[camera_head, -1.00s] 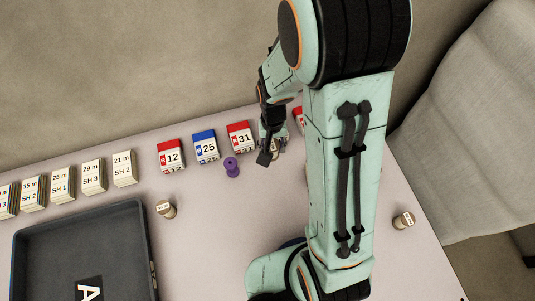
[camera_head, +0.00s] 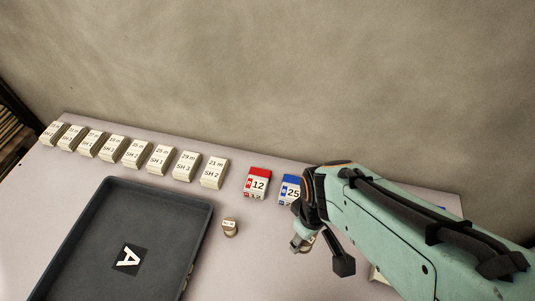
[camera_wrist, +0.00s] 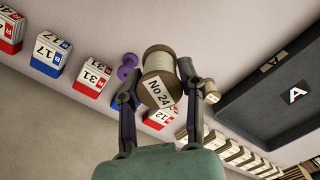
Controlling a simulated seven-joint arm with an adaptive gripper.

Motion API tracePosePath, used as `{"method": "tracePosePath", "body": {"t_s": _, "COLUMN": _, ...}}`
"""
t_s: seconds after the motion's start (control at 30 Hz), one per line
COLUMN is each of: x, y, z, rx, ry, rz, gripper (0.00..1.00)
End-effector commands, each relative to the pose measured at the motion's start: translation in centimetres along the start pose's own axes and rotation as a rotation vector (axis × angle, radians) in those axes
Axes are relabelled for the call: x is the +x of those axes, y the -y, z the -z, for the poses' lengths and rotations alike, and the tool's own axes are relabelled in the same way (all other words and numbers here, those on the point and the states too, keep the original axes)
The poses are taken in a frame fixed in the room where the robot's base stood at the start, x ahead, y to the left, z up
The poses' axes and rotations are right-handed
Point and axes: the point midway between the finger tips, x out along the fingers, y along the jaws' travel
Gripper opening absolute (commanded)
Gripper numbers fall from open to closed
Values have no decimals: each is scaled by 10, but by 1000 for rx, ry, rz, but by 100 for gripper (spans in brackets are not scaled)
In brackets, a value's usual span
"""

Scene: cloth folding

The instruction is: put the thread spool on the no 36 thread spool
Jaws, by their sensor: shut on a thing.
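My gripper (camera_wrist: 160,92) is shut on a tan thread spool (camera_wrist: 157,60) labelled "No 24", seen between the two fingers in the wrist view. In the head view my gripper (camera_head: 318,250) is in front of the blue 25 stack, and the held spool is mostly hidden by it. A smaller-looking tan spool (camera_head: 230,227) stands on the table to the left, between the tray and my gripper; its label is too small to read. It seems to show in the wrist view (camera_wrist: 211,93) just right of the right finger. No legible "No 36" label shows.
A purple spool (camera_wrist: 126,68) is left of the held spool in the wrist view. A dark tray (camera_head: 203,225) marked A lies at the left. Number stacks, such as red 12 (camera_head: 256,184) and blue 25 (camera_head: 289,190), and cream SH stacks (camera_head: 213,173) line the back edge.

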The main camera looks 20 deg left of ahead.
Motion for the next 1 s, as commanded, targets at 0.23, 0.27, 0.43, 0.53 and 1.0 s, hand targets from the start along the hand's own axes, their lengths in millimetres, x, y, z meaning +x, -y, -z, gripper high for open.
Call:
{"method": "tracePosePath", "body": {"t_s": 0.23, "x": -28, "y": 70, "z": 24, "rx": -358, "ry": -3, "rz": -1, "gripper": 10}}
{"method": "tracePosePath", "body": {"t_s": 0.27, "x": -30, "y": 74, "z": 25, "rx": -379, "ry": -2, "rz": -1, "gripper": 10}}
{"method": "tracePosePath", "body": {"t_s": 0.43, "x": -30, "y": 87, "z": 35, "rx": -439, "ry": 2, "rz": 2, "gripper": 10}}
{"method": "tracePosePath", "body": {"t_s": 0.53, "x": -21, "y": 87, "z": 52, "rx": -444, "ry": 5, "rz": 3, "gripper": 10}}
{"method": "tracePosePath", "body": {"t_s": 1.0, "x": 52, "y": 76, "z": 154, "rx": -439, "ry": 3, "rz": 1, "gripper": 10}}
